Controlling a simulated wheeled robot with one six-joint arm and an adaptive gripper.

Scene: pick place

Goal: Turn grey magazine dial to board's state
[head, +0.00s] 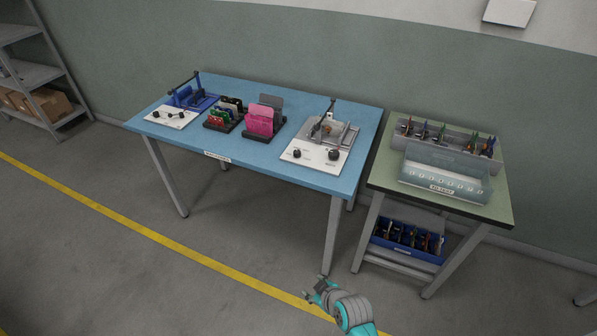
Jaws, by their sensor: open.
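On the blue table's right side, a white panel (316,160) carries a grey fixture (342,134) and two dark dials, a left dial (297,153) and a right dial (333,155). Another white panel (171,120) at the table's left also has small dark knobs. Dial settings and any state marking are too small to read. I cannot tell which dial belongs to a grey magazine. A dark rack (262,133) holds pink boards and a grey one (270,100). My gripper (318,293) is open and empty, low in front of the tables, far from the dials.
The blue table (245,172) stands left of a green-topped bench (386,178). The bench holds a grey tool tray (460,140) and a clear labelled box (430,176); a blue bin (408,241) sits below. The floor in front is clear.

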